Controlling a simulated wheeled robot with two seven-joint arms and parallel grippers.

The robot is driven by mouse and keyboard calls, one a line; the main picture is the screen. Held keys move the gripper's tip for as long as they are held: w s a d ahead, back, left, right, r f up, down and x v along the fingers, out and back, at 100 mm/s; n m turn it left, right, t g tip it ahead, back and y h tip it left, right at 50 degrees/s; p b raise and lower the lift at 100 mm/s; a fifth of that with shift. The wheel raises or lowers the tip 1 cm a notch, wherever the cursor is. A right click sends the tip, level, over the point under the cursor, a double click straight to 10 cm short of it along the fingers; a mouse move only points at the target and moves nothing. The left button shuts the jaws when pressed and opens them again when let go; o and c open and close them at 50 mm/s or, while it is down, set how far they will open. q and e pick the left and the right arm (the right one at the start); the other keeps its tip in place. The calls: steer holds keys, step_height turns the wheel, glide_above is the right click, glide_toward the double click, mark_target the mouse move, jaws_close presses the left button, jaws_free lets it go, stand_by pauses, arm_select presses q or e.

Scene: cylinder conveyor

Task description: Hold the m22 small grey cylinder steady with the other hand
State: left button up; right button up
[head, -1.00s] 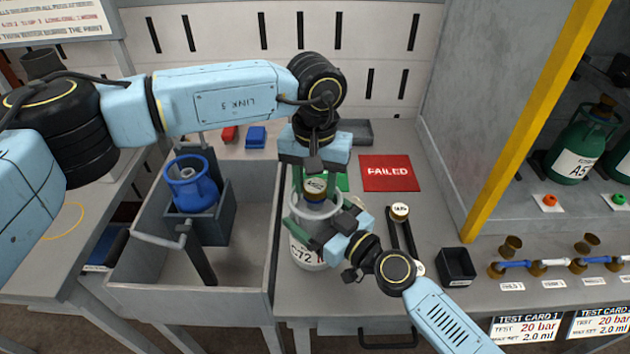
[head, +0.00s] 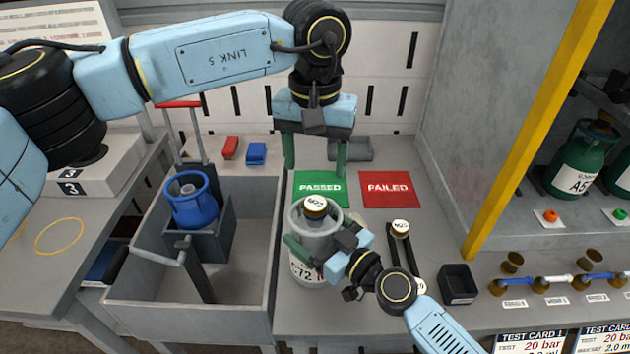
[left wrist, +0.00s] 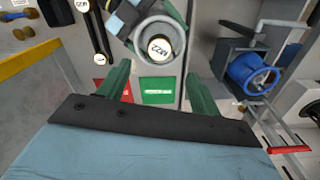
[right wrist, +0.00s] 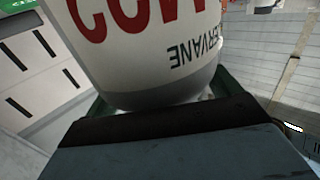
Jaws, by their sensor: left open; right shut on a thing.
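The small grey cylinder (head: 305,270) stands upright on the bench, with a brass valve top marked M22 (head: 315,207) inside its collar. The valve top also shows in the left wrist view (left wrist: 160,48). My right gripper (head: 308,250) is shut on the cylinder from its right side, and the cylinder's lettered white wall (right wrist: 150,50) fills much of the right wrist view. My left gripper (head: 314,160) is open and empty, with its fingers pointing down, raised above and behind the cylinder. The right fingertips are mostly hidden by the cylinder in the right wrist view.
A green PASSED mat (head: 319,188) and a red FAILED mat (head: 387,189) lie behind the cylinder. A wrench-like tool with a second round cap (head: 400,227) and a black box (head: 458,283) are to the right.

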arm_select(q)
step_height(320, 180, up, 3)
steer(key=shift+f, duration=0.2)
arm_select(e)
steer(key=o, duration=0.8)
steer(key=shift+o, duration=0.2)
